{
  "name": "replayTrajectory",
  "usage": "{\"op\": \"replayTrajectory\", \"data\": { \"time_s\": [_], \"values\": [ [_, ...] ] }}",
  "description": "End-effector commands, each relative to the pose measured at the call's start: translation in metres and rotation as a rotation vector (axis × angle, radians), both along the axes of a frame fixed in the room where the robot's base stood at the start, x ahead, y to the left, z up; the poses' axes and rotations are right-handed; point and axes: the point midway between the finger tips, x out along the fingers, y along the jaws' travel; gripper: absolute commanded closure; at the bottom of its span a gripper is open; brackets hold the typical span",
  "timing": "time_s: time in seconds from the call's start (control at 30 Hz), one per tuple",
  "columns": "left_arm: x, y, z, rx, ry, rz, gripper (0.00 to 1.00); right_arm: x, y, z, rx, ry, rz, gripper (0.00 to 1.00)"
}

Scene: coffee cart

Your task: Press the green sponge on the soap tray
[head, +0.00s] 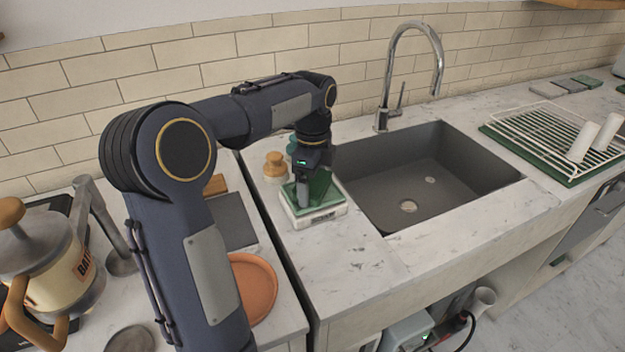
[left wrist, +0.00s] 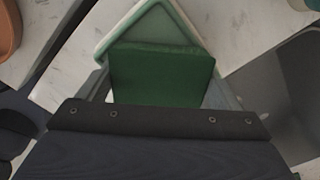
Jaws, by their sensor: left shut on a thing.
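The green sponge (left wrist: 162,75) is between the fingers of my left gripper in the left wrist view. In the head view the sponge (head: 321,186) shows beside the gripper, over the tray. My left gripper (head: 304,192) points down and is shut on the sponge. The soap tray (head: 318,218) is a pale, box-like tray with a green inside, on the counter left of the sink; its rim (left wrist: 112,38) shows around the far side of the sponge in the left wrist view. I cannot tell whether the sponge touches the tray. My right gripper is not in view.
A small orange-topped jar (head: 275,168) stands just behind the tray. The grey sink (head: 400,180) with a tall faucet (head: 387,100) is to the right. A white dish rack (head: 545,135) stands farther right. The counter in front of the tray is clear.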

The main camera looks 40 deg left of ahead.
Motion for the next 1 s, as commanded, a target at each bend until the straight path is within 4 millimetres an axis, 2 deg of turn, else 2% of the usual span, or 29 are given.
{"op": "replayTrajectory", "data": {
  "time_s": [1.0],
  "values": [
    [-0.0001, 0.0000, -0.0074, 0.000, 0.001, 0.000, 0.32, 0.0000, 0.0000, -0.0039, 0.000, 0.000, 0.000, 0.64]
  ]
}}
